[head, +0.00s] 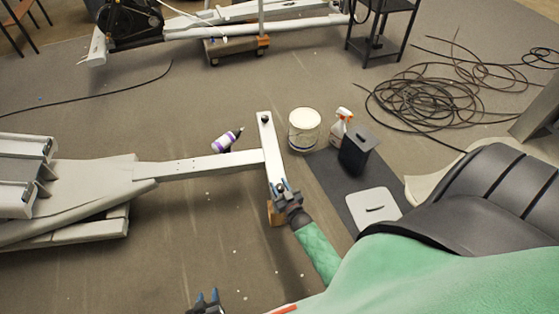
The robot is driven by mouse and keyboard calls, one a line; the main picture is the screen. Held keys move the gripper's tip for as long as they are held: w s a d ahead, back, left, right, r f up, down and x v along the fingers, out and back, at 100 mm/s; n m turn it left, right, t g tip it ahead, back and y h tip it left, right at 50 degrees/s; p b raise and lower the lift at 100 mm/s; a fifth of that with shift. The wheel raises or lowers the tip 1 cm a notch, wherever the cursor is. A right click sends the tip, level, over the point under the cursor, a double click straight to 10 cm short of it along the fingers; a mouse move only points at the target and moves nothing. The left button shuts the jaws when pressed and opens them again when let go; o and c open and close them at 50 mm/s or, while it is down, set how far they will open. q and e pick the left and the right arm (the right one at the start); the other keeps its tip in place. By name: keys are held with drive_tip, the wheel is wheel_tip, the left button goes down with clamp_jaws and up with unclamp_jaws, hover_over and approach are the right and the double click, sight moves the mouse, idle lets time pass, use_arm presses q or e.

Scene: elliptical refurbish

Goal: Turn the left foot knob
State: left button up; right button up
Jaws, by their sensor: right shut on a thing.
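The white T-shaped foot bar (270,148) of the elliptical frame lies on the floor in the middle of the head view. A dark knob (265,119) shows at its far end. My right gripper (281,188) is at the near end of the bar, shut on the foot knob there, which its fingers mostly hide. My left gripper (207,297) is at the bottom edge, well short of the bar. Its blue fingertips stand apart with nothing seen between them.
A wooden block (275,213) is under the near bar end. Coiled cable (425,95) lies right. Floor at lower left is mostly clear.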

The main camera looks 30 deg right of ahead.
use_arm(q)
drive_tip(key=shift+g, duration=0.8)
drive_tip(key=shift+s+a+f, duration=0.2)
drive_tip(key=shift+s+f, duration=1.45)
drive_tip(key=shift+f, duration=0.15)
use_arm(e)
drive_tip(key=shift+d+r+m+h, duration=0.1)
drive_tip(key=shift+m+h, duration=0.4)
drive_tip(key=shift+h, duration=0.3)
drive_tip(key=o, duration=1)
drive_tip(key=shift+s, duration=0.1)
